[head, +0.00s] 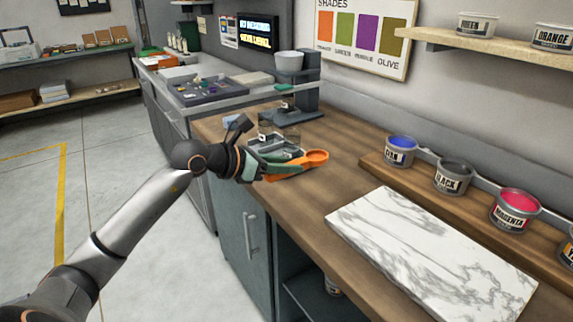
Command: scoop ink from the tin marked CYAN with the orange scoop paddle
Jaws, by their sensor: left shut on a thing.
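The orange scoop paddle (312,157) is in my left gripper (264,170), which is shut on its handle end. My right gripper is not in view.
The BLACK tin (453,178) and MAGENTA tin (514,212) stand right of the CYAN tin. A white marble slab (430,255) lies on the counter (335,190) in front. A grey tray (262,143) and a stand with a white cup (289,61) are behind my left gripper.

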